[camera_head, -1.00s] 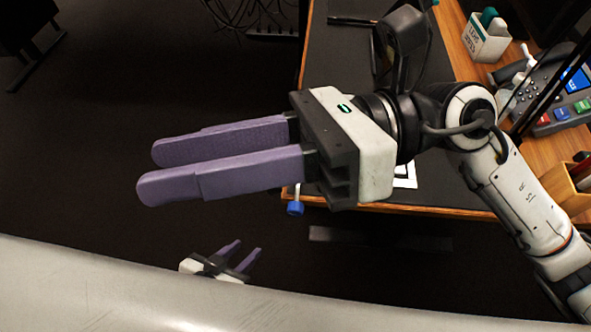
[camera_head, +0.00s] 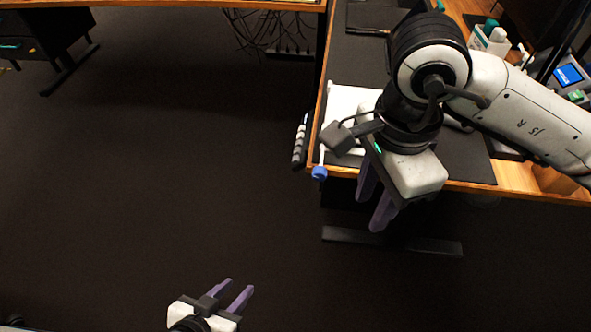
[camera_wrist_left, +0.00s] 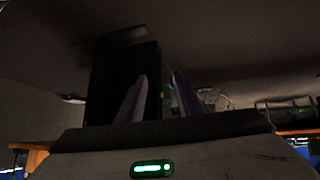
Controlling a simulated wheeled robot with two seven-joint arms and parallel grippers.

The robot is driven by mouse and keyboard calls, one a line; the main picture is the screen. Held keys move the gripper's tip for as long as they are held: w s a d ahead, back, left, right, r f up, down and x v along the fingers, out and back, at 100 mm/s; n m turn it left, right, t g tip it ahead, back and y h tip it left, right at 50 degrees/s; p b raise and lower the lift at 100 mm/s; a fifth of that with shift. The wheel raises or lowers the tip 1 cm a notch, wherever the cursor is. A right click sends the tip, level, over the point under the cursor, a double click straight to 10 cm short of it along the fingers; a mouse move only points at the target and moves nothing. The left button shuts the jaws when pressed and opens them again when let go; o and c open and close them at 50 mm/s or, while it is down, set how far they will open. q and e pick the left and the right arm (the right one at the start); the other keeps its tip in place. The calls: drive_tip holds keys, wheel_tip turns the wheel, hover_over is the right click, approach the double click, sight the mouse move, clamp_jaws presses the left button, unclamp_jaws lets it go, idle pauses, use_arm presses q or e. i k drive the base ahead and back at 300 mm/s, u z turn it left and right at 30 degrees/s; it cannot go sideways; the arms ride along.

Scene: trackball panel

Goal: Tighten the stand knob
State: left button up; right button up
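The stand knob (camera_head: 320,172) is small and blue, at the front left corner of the desk, with a pale rod above it. My right gripper (camera_head: 377,207) is just right of the knob, fingers pointing down in front of the desk edge. Its two purple fingers are apart, with nothing seen between them, and they do not touch the knob. My left gripper (camera_head: 235,288) is low in the head view, far from the knob, open and empty. Its fingers also show apart in the left wrist view (camera_wrist_left: 160,95), where no knob is seen.
A white panel or sheet (camera_head: 345,98) lies on the dark desk mat, partly hidden by my right arm. A black strip with pale buttons (camera_head: 300,142) is at the desk's left edge. The floor (camera_head: 180,190) at left is clear.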

sight(319, 172)
drive_tip(key=u, duration=1.55)
drive_tip(key=i, duration=1)
drive_tip(key=z, duration=2.35)
